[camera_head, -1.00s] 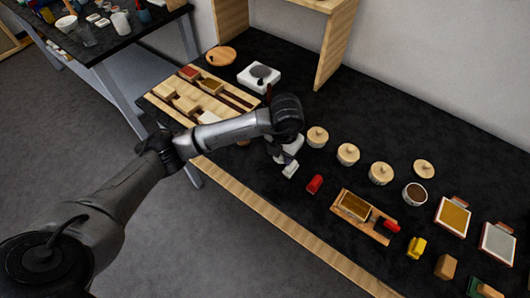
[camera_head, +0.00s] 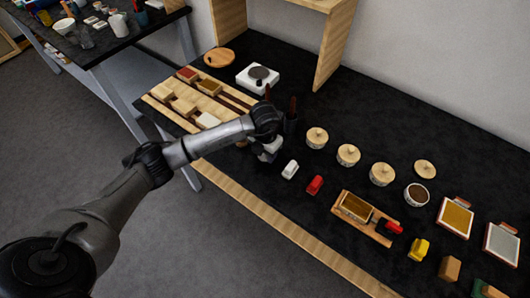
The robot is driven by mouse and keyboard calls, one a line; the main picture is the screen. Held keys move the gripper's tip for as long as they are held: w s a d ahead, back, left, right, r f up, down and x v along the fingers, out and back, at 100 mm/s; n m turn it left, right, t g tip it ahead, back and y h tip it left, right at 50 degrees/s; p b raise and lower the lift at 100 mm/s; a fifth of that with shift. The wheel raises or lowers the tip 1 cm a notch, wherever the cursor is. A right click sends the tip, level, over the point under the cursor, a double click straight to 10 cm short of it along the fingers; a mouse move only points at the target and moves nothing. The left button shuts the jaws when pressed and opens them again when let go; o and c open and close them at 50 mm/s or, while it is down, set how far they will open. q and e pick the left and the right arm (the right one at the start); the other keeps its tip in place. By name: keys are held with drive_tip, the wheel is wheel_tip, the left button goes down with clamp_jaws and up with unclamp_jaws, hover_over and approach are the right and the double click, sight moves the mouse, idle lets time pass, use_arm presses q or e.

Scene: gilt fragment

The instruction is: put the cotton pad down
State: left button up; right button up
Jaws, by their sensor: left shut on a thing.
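My left gripper (camera_head: 266,153) is over the dark table, left of a small white block (camera_head: 290,169). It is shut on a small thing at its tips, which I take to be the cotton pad. The pad is mostly hidden by the gripper and too small to make out clearly. I cannot tell whether it touches the table. The white block sits on the table beside a red block (camera_head: 315,184), apart from the gripper. My right gripper is not in view.
A wooden rack (camera_head: 165,92) with several compartments lies behind my left arm. A dark holder (camera_head: 291,123) with upright tools stands just right of the gripper. Several lidded jars (camera_head: 348,155) and a wooden tray (camera_head: 341,211) are further right. The table's wooden front edge (camera_head: 262,215) runs below.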

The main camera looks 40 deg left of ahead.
use_arm(q)
drive_tip(key=shift+f, duration=0.15)
drive_tip(key=shift+f, duration=0.15)
drive_tip(key=o, duration=0.9)
drive_tip(key=shift+r, duration=0.3)
wheel_tip(320, 180, up, 12)
drive_tip(key=shift+f+p, duration=0.1)
drive_tip(key=shift+p, duration=0.7)
